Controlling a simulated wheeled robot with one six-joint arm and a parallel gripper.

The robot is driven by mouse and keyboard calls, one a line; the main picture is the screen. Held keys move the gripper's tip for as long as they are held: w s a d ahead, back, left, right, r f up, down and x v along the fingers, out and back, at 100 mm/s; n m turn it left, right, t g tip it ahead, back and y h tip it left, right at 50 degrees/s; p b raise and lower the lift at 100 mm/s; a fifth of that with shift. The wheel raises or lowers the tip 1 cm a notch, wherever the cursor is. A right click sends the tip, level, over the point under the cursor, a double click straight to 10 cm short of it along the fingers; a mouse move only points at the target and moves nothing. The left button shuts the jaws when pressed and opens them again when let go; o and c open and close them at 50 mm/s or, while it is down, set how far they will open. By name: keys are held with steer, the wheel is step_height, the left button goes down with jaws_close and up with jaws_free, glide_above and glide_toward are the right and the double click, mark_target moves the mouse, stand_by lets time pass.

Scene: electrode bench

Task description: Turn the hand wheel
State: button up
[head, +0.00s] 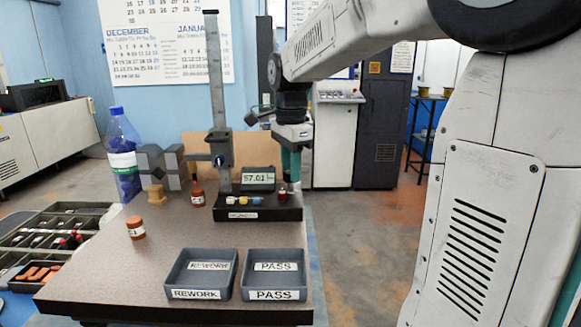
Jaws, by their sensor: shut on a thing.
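The measuring stand has a tall upright column (216,75), a carriage (221,146) and a black base (258,212) on the bench. My gripper (290,178) points down over the right end of the base, with teal fingers closed. Just under the fingertips is a small red and light part (283,194), which looks like the hand wheel. The fingers are shut on it, though the contact is small and partly hidden. A display (258,179) on the base reads about 57.01. Small coloured pieces (243,201) lie in front of it.
A REWORK tray (196,294) and a PASS tray (274,295) stand empty at the front. Two red-brown bottles (136,228) (198,192), a grey block (160,165) and a blue bottle (123,155) are at left. The bench (110,285) is clear at front left.

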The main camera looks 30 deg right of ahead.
steer(key=shift+r+m, duration=0.1)
steer(key=shift+m, duration=1.7)
steer(key=o, duration=0.7)
step_height(320, 180, up, 8)
steer(key=shift+f, duration=0.15)
